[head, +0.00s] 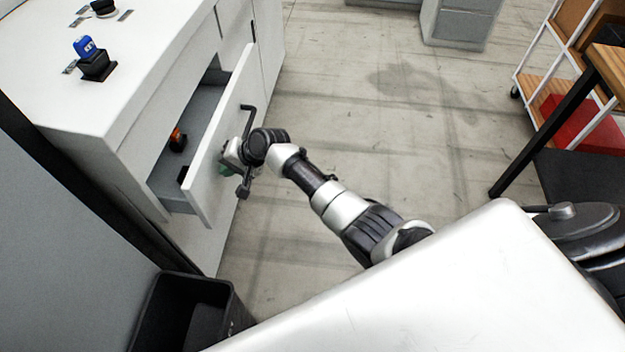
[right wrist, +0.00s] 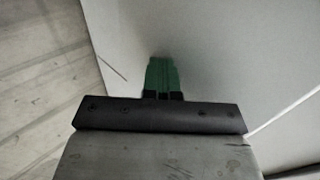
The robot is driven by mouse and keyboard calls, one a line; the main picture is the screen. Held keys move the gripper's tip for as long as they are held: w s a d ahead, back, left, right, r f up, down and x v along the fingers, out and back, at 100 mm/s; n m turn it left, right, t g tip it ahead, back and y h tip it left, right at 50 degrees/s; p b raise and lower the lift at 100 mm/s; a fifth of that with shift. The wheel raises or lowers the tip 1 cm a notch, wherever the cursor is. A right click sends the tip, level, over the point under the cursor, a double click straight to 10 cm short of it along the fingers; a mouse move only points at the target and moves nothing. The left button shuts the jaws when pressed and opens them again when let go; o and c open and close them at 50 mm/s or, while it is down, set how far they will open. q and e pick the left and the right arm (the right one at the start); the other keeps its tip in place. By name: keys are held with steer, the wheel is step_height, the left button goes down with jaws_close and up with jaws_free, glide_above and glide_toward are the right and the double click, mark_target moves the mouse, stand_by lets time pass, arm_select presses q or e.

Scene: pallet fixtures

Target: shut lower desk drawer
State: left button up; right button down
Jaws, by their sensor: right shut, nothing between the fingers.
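A white desk drawer (head: 204,192) stands pulled out of the white cabinet, with its grey inside showing. A dark bar handle (head: 249,122) is on its front. My right gripper (head: 226,168) is shut and empty, with its green fingertips at the outer face of the drawer front, beside the handle. In the right wrist view the shut green fingers (right wrist: 162,76) point at a plain pale panel (right wrist: 215,60); whether they press on it is hard to tell. My left gripper is not in view.
A blue and black item (head: 92,60) stands on the cabinet top (head: 95,105). A black bin (head: 185,310) is at the lower left. Open concrete floor (head: 400,110) lies to the right, with a shelf unit (head: 545,90) beyond.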

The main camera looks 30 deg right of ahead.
steer(key=w+a+b, duration=0.1)
steer(key=a, duration=0.1)
steer(key=w+a+b, duration=0.2)
steer(key=a, duration=0.1)
steer(key=w+a+b, duration=0.2)
steer(key=shift+w+a+f, duration=0.15)
steer(key=shift+a, duration=0.25)
steer(key=shift+w+a, duration=0.1)
steer(key=shift+a, duration=0.1)
steer(key=shift+r+b, duration=0.3)
steer(key=shift+w+a+r, duration=0.1)
steer(key=shift+a+r, duration=0.05)
